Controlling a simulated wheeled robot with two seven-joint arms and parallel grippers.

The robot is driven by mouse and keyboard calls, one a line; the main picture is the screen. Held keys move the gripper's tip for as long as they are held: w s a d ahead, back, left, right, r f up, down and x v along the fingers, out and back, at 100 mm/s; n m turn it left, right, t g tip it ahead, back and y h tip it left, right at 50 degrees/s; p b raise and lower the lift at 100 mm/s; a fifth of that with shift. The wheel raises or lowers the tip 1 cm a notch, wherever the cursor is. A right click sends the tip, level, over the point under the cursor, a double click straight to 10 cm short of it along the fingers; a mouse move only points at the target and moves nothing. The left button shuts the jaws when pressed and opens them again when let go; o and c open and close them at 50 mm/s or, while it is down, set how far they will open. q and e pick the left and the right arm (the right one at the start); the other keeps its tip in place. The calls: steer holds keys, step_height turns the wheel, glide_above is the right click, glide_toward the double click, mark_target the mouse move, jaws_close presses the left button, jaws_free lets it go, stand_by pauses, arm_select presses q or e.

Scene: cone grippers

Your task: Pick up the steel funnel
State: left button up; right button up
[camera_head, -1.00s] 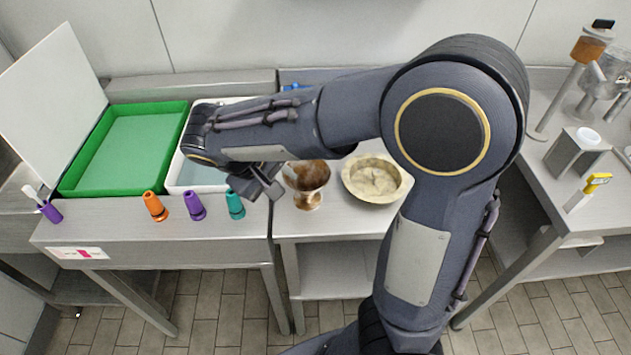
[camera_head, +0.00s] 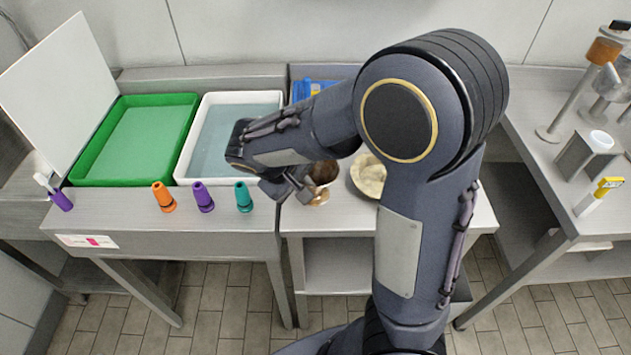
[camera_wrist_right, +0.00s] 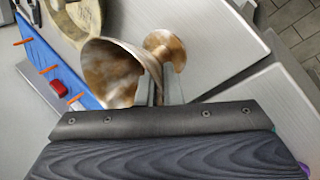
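The steel funnel (camera_head: 325,172) is a brownish, goblet-shaped metal piece with a wide bowl and a flared foot. It is at the left end of the lower steel table, partly hidden by my right gripper. My right gripper (camera_head: 290,192) comes at it from the left. In the right wrist view the funnel (camera_wrist_right: 112,72) has its bowl left and its foot upper right. The right gripper's fingers (camera_wrist_right: 160,92) are close together around its narrow neck and look shut on it. I cannot tell whether its foot touches the table. My left gripper is not in view.
A pale round dish (camera_head: 369,178) stands just right of the funnel. Orange (camera_head: 163,198), purple (camera_head: 203,198) and teal (camera_head: 244,197) cones line the left counter's front. Behind them are a green tray (camera_head: 75,172) and a white basin (camera_head: 183,172). A blue object (camera_head: 312,88) lies behind.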

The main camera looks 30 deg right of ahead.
jaws_close()
steer(key=shift+r, duration=0.4)
step_height(320, 180, up, 2)
steer(key=shift+r, duration=0.2)
steer(key=w+a+r, duration=0.2)
steer(key=a+r, duration=0.7)
steer(key=a, duration=0.4)
steer(key=shift+w+a+r, duration=0.25)
steer(key=shift+a+r, duration=0.15)
